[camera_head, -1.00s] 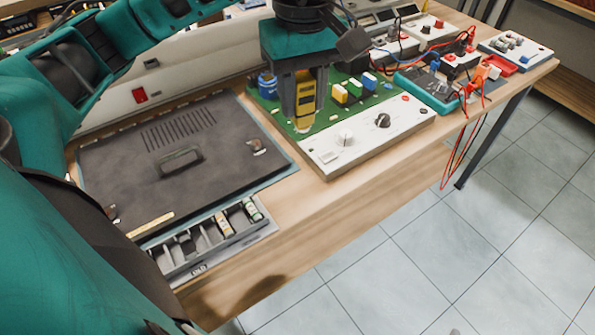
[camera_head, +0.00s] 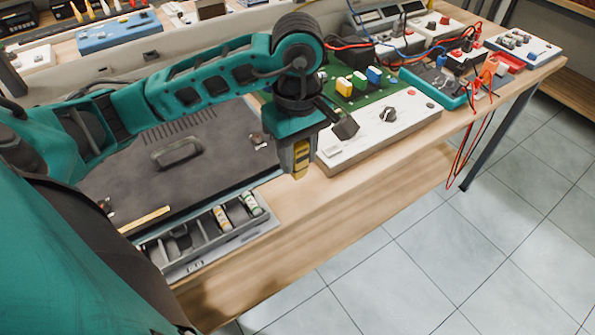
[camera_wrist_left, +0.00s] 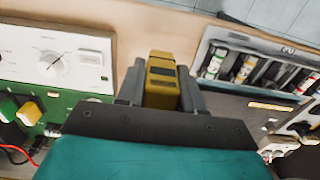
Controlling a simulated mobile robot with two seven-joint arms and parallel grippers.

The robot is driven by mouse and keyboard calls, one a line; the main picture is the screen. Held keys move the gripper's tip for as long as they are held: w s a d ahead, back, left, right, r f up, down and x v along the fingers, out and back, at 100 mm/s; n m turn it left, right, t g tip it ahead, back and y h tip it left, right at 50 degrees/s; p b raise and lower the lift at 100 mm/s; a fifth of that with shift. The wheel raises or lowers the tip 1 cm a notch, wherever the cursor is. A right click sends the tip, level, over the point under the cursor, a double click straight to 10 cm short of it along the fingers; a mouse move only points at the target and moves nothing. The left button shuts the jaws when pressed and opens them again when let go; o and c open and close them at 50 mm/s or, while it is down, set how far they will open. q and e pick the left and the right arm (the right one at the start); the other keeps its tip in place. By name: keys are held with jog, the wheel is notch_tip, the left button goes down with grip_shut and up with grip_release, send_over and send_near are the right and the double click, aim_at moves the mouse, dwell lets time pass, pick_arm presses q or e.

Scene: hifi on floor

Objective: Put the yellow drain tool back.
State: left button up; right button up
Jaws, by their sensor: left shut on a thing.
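My left gripper (camera_head: 300,165) is shut on the yellow drain tool (camera_head: 301,158), a small yellow block with dark parts. It holds the tool over the bare wood strip between the black-lidded case and the green circuit board. The left wrist view also shows the gripper (camera_wrist_left: 160,85) with the tool (camera_wrist_left: 162,78) between its fingers. A grey compartment tray (camera_head: 255,228) lies at the case's front edge, with several small cylinders in its right-hand slots. It also shows at the upper right of the left wrist view (camera_wrist_left: 285,47). My right gripper is not in view.
The black case lid (camera_head: 130,170) with a handle covers the left of the table. The green board (camera_head: 345,98) with a white knob panel (camera_head: 365,135) stands to the right. Red and blue cables lie farther right. The wood (camera_head: 300,205) near the front edge is clear.

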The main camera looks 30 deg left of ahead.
aim_at(298, 171)
pick_arm(q)
jog(key=shift+f, duration=2.4)
jog(key=shift+f+b, duration=0.15)
jog(key=shift+b, duration=0.2)
jog(key=o, duration=1)
jog(key=shift+r, duration=0.25)
notch_tip(298, 171, up, 12)
jog(key=shift+f+p, duration=0.1)
jog(key=shift+p, duration=0.6)
